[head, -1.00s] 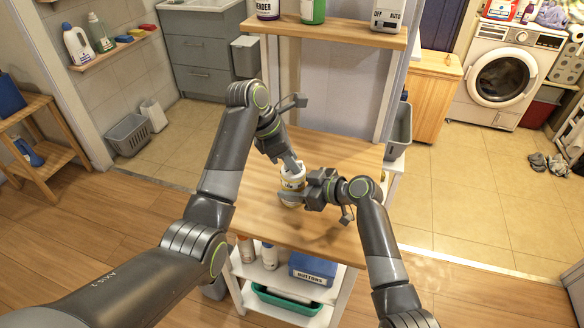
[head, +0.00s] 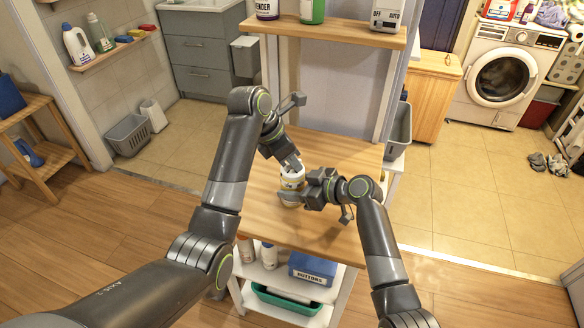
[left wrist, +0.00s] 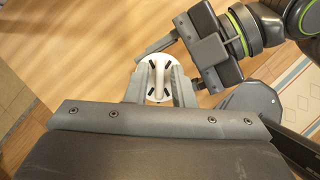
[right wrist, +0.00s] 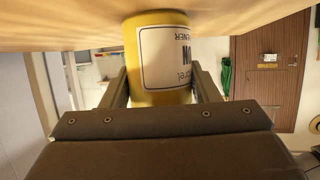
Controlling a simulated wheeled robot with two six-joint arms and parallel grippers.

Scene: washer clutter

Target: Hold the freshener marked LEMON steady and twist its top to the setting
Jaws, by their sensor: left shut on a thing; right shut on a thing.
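The freshener (head: 291,186) stands upright on the wooden worktop, mostly hidden by my grippers in the head view. In the right wrist view its yellow body (right wrist: 148,90) carries a white label, only partly readable. My right gripper (head: 296,196) is shut on the body from the right side; its fingers flank the body in the right wrist view (right wrist: 164,88). My left gripper (head: 291,168) comes from above and is shut on the white top. In the left wrist view the round white top (left wrist: 153,92) with a raised bar and dark slots lies between the fingers (left wrist: 157,85).
The worktop (head: 335,165) around the freshener is bare. A shelf (head: 335,33) with bottles and an OFF/AUTO box (head: 388,14) hangs behind. Below the worktop are a BUTTONS box (head: 312,268), a green tray (head: 285,298) and bottles. A grey bin (head: 399,133) hangs at the right.

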